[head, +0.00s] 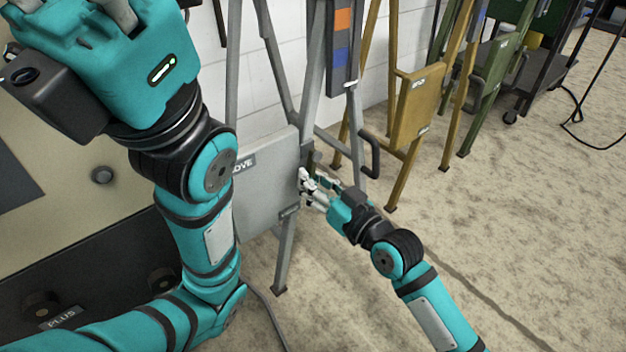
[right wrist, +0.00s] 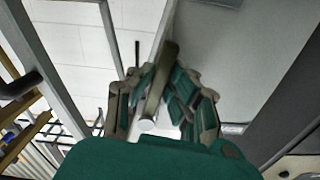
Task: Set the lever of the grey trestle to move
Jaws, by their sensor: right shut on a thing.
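The grey trestle (head: 285,255) stands left of centre in the head view. It carries a flat grey panel (head: 265,190) with a dark label on which "OVE" can be read; my left arm covers the label's left end. My right gripper (head: 308,183) is at the panel's right edge. In the right wrist view its fingers are closed around the lever (right wrist: 158,80), a narrow upright bar with a pale round end, beside the panel (right wrist: 210,65). My left gripper (head: 85,15) is raised at the top left, its fingertips cut off by the frame.
An ochre trestle (head: 418,105) and a green trestle (head: 490,75) stand further right along the white wall. A dark cart (head: 535,65) is at the back right, with a black cable on the floor.

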